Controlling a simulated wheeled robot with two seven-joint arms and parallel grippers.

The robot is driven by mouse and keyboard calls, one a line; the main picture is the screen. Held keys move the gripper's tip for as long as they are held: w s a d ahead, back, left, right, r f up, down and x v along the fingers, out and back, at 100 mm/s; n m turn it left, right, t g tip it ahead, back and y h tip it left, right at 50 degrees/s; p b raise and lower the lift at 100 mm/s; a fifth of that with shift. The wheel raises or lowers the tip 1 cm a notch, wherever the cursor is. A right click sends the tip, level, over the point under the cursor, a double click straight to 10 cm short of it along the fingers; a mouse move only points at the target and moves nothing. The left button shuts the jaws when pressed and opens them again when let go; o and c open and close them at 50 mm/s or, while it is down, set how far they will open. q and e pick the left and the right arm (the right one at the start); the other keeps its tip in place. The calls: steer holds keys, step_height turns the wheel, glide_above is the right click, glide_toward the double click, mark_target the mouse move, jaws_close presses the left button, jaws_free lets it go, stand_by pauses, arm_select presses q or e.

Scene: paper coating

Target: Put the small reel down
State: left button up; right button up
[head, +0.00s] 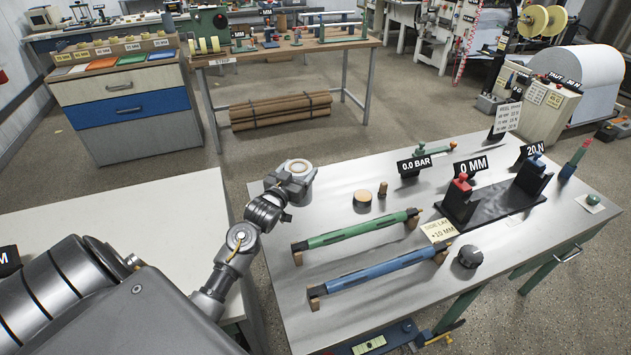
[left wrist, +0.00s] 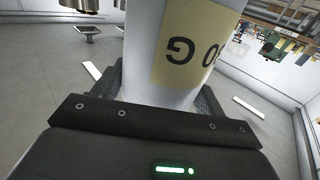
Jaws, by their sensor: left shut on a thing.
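My left gripper (head: 291,183) is shut on the small reel (head: 297,167), above the far left corner of the front steel table (head: 335,185). In the head view only the reel's pale round end shows, and the hand hides the rest. In the left wrist view the reel (left wrist: 142,45) is a white cylinder between the dark fingers, with a yellow label whose print is upside down and partly cut off. From the head view I cannot tell the gap between reel and table. My right gripper is not in view.
The steel table holds a green bar (head: 355,230), a blue bar (head: 380,268), a round wooden-topped piece (head: 362,201), a dark knob (head: 469,257) and a black stand (head: 495,205). A pale bench (head: 150,215) stands left. A workbench (head: 290,48) with rolls beneath stands behind.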

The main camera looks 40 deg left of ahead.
arm_select(q)
steer(key=w+a+f, duration=0.4)
steer(key=w+f, duration=0.6)
steer(key=f, duration=0.1)
steer(key=shift+w+a+f, duration=0.15)
steer(key=shift+w+f, duration=0.05)
steer(key=shift+f, duration=0.1)
steer(key=shift+f, duration=0.15)
steer(key=o, duration=1.2)
steer(key=shift+f, duration=0.15)
steer(key=o, duration=0.5)
steer(key=shift+c, duration=0.2)
